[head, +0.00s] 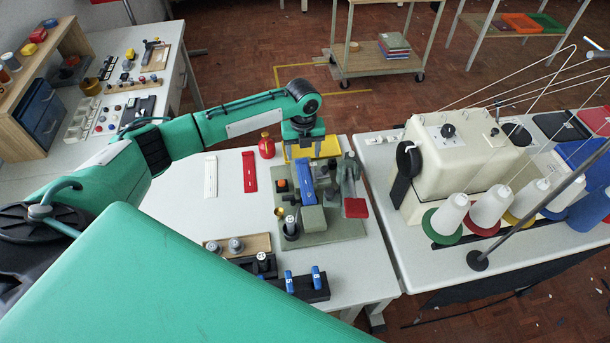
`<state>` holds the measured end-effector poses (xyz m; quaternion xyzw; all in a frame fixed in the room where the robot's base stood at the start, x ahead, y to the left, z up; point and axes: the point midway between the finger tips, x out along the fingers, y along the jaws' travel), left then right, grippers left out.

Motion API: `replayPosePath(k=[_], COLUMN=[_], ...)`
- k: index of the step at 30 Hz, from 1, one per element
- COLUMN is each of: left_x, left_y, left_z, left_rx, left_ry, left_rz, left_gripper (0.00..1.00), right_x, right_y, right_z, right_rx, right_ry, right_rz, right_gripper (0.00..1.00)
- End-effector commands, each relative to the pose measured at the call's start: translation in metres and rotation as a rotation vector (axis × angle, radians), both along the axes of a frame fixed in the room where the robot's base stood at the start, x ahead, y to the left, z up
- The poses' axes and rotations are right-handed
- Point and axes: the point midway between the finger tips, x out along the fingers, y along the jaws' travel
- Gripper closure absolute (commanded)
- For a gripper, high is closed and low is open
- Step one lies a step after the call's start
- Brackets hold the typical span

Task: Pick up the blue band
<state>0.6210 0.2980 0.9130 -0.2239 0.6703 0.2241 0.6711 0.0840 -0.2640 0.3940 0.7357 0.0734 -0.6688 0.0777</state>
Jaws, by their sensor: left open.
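A long blue piece (305,180), which looks like the blue band, lies on the grey-green fixture (345,224) on the white table. My left gripper (304,150) points down just beyond the far end of the blue piece, near the yellow tray (329,146). It is open, and nothing shows between its fingers. I cannot tell its exact height above the table. A white band (210,178) and a red band (249,172) lie flat on the table to the left of the fixture. My right gripper is out of view.
A red bottle (266,146) stands left of my left gripper. A wooden tray (258,243) and a black block with blue-topped pieces (316,275) are at the near edge. A cream sewing machine (460,160) with thread cones stands right.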

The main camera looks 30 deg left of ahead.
Motion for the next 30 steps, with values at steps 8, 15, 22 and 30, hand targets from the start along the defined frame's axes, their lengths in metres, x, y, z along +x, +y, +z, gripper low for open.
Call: replayPosePath(k=[8,15,22,30], left_x=[-0.001,-0.001,-0.001,-0.001], left_y=[0.003,0.004,0.004,0.004], left_z=[-0.035,-0.038,-0.038,-0.037], left_rx=[0.0,0.002,0.001,0.001], left_ry=[0.003,0.001,0.001,0.001], left_rz=[0.0,-0.001,0.0,0.0], left_gripper=[0.38,0.38,0.79,0.89], right_x=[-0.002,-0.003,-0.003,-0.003], right_y=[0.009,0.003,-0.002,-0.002], right_z=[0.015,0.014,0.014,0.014], right_rx=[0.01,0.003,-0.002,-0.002], right_ry=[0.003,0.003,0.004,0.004], right_rz=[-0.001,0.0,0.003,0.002], right_gripper=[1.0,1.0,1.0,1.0])
